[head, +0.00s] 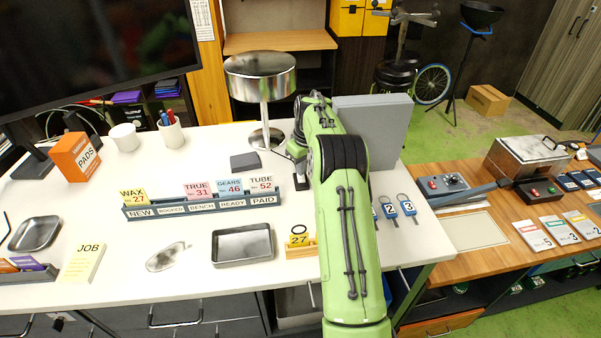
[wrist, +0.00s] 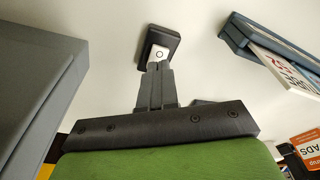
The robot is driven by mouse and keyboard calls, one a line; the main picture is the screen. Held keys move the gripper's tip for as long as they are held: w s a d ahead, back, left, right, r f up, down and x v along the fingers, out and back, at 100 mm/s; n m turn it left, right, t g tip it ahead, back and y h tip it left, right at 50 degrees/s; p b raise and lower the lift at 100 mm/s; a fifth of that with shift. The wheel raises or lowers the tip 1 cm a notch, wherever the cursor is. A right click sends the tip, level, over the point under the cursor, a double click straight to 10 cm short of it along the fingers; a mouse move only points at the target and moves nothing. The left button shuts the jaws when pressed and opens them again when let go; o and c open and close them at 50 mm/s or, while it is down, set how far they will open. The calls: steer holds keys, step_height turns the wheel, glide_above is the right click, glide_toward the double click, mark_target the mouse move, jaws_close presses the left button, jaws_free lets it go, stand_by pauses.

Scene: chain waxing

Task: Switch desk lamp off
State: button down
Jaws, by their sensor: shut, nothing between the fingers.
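The desk lamp (head: 261,82), with a shiny chrome drum-shaped shade on a chrome stem and round base, stands at the back of the white desk in the head view. In the wrist view a small dark switch box (wrist: 172,44) with a white button (wrist: 158,54) marked with a ring lies on the desk. My gripper (wrist: 158,68) is shut and empty, its fingertips at the near edge of the white button. I cannot tell whether they touch it. In the head view my gripper (head: 298,172) points down, and my arm hides part of the desk there.
A grey box (head: 378,125) stands close on the right of my gripper. A ticket rack (head: 205,207) with coloured cards lies to the left. A dark block (head: 245,161) lies near the lamp base. A metal tray (head: 242,244) and numbered key tags (head: 398,208) are nearer the front.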

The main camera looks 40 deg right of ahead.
mark_target(301, 180)
steer(key=shift+r, duration=2.55)
steer(key=s+a+r+t+h+b, duration=0.1)
steer(key=s+a+r+b, duration=0.1)
steer(key=s+a+r, duration=0.5)
steer(key=s+a+r+t+b, duration=0.1)
steer(key=s+a+r+b, duration=0.25)
steer(key=a, duration=0.55)
steer(key=s+a+f+b, duration=0.1)
steer(key=s+a+f, duration=0.1)
steer(key=s, duration=0.5)
steer(key=s+a+f+t+b, duration=0.1)
steer(key=s+a+f, duration=0.2)
steer(key=s, duration=0.5)
steer(key=s+a+f+b, duration=0.1)
steer(key=s+a+f, duration=0.2)
steer(key=s, duration=0.5)
steer(key=shift+s+a+f+m+t+y, duration=0.2)
steer(key=shift+a+m+t+y, duration=0.2)
steer(key=shift+a, duration=0.25)
